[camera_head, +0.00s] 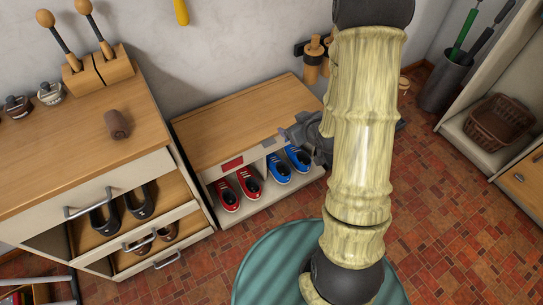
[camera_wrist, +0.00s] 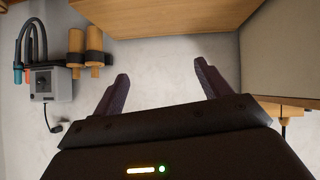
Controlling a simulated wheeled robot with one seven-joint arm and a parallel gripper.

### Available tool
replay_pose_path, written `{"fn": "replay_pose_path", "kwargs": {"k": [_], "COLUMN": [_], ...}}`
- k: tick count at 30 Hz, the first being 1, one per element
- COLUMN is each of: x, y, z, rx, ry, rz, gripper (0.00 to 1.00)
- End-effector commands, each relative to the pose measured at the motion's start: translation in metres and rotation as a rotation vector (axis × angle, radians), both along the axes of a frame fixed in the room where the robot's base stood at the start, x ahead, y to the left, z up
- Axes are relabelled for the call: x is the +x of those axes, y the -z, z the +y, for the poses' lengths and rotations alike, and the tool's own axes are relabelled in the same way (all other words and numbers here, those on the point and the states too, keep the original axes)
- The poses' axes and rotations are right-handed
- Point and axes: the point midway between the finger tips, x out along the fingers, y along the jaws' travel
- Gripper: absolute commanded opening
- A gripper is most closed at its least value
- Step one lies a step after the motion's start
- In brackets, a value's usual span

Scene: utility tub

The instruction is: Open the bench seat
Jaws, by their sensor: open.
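The bench (camera_head: 275,192) is a low white unit against the wall, with an open shoe space below. Its wooden seat (camera_head: 235,118) lies flat on top and looks shut. A dark red patch shows on its front, below the seat edge. My gripper (camera_head: 288,134) is at the front right edge of the seat, partly hidden behind my arm; I cannot tell whether it touches. In the wrist view my gripper (camera_wrist: 161,78) has its two dark fingers spread wide with nothing between them. A wooden surface at the top of that view may be the seat.
Red shoes (camera_head: 238,188) and blue shoes (camera_head: 289,164) stand in the bench. A drawer cabinet (camera_head: 95,185) with open drawers stands close on the left. A teal round object (camera_head: 265,265) is in front. Wall-mounted holders (camera_head: 312,60) are behind.

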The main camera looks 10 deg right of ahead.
Motion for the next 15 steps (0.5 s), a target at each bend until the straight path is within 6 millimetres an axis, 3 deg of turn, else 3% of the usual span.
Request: {"fn": "replay_pose_path", "kwargs": {"k": [1, 15], "x": [0.001, 0.003], "y": [0.032, 0.165], "z": [0.0, 0.002], "rx": [0.01, 0.139], "ry": [-0.009, -0.084], "rz": [-0.019, -0.264], "gripper": [0.76, 0.76]}}
